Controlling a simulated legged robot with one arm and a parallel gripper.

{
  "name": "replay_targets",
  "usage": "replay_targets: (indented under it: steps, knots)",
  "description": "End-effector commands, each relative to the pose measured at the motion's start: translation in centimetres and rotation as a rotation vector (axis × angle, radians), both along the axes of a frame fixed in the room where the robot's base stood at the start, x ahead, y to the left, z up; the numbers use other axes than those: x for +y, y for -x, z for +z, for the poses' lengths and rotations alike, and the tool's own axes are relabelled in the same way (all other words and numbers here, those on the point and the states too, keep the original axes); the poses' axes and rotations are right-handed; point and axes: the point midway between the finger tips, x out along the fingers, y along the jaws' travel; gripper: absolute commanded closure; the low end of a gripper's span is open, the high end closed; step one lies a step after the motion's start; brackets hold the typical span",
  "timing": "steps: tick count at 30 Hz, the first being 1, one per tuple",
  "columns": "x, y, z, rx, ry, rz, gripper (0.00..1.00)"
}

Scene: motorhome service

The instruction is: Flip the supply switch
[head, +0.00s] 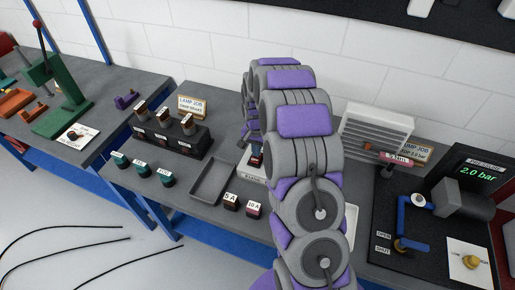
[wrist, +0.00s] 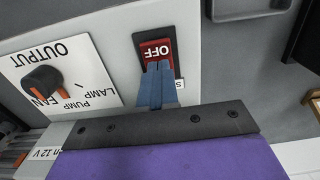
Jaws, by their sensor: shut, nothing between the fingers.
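The supply switch (wrist: 156,50) is a red rocker in a black frame on a pale panel (wrist: 110,30). The face in view reads OFF, upside down in the wrist view. My gripper (wrist: 154,68) has its blue fingers shut together with nothing between them. The fingertips overlap the lower edge of the red rocker in the picture; I cannot tell whether they touch it. In the head view, my arm covers most of the panel (head: 248,170) and hides the gripper.
An OUTPUT knob (wrist: 42,82) with LAMP, PUMP and FAN labels sits left of the switch. In the head view, a fuse block (head: 170,138), an empty grey tray (head: 207,199) and a pump board with a pressure display (head: 478,174) share the bench.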

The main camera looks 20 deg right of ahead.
Motion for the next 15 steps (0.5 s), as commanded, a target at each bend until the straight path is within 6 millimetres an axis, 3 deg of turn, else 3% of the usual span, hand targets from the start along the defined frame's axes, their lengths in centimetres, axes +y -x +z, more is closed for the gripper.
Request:
replay_targets:
  steps: [11, 15]
  knots:
    - [0.0, 0.0, 0.2, -0.002, 0.001, -0.001, 1.00]
    - [-0.1, 0.0, 1.4, -0.003, 0.001, 0.000, 1.00]
